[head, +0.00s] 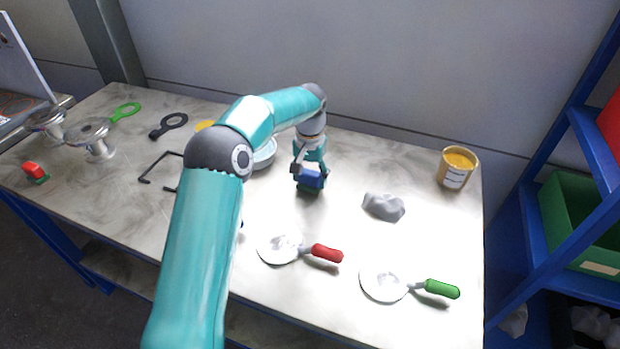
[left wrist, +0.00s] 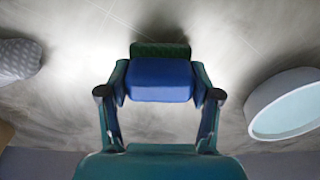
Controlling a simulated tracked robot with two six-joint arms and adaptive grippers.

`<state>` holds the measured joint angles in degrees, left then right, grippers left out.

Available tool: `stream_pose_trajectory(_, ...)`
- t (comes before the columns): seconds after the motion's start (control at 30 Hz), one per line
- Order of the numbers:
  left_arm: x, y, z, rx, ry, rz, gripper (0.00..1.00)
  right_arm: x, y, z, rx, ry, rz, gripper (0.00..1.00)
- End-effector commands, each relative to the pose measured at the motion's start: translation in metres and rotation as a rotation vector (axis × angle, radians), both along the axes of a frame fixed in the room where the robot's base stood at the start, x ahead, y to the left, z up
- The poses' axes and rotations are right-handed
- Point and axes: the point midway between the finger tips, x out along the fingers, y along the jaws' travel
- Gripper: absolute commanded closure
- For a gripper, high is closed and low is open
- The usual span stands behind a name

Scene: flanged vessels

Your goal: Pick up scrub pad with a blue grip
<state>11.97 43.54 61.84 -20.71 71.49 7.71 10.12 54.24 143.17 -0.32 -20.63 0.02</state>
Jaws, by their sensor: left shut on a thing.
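The scrub pad with a blue grip (head: 312,180) is near the middle of the table in the head view, with its dark green pad side below the blue block. My left gripper (head: 309,170) is above it, pointing down, with its fingers shut on the blue grip. In the left wrist view the blue grip (left wrist: 160,82) sits between the two fingers, with the green pad (left wrist: 160,50) behind it. I cannot tell whether the pad touches the table. My right gripper is in neither view.
A grey lump (head: 384,206) lies right of the pad. A red-handled tool (head: 327,253) and a green-handled tool (head: 441,289) lie in front. A pale bowl (head: 265,154) stands close left. A yellow tin (head: 457,168) stands at the right, and a red-gripped pad (head: 34,170) lies far left.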

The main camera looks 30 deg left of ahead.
Motion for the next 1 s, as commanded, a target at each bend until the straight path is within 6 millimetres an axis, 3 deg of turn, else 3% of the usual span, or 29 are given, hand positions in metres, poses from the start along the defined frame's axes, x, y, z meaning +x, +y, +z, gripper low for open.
stream_pose_trajectory(0.27,0.002,0.0,0.036,0.001,-0.006,-0.001,0.71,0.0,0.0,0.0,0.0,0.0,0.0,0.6)
stream_pose_trajectory(0.47,0.002,-0.001,0.089,0.001,-0.009,0.0,0.71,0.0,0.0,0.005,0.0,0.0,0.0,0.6)
stream_pose_trajectory(0.7,0.002,-0.001,0.156,0.001,-0.005,-0.001,0.71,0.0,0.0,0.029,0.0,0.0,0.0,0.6)
stream_pose_trajectory(0.83,0.001,-0.001,0.179,0.001,-0.003,-0.002,0.71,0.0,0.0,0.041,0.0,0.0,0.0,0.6)
stream_pose_trajectory(1.0,0.001,-0.001,0.194,0.0,-0.001,-0.001,0.71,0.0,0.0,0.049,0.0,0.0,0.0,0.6)
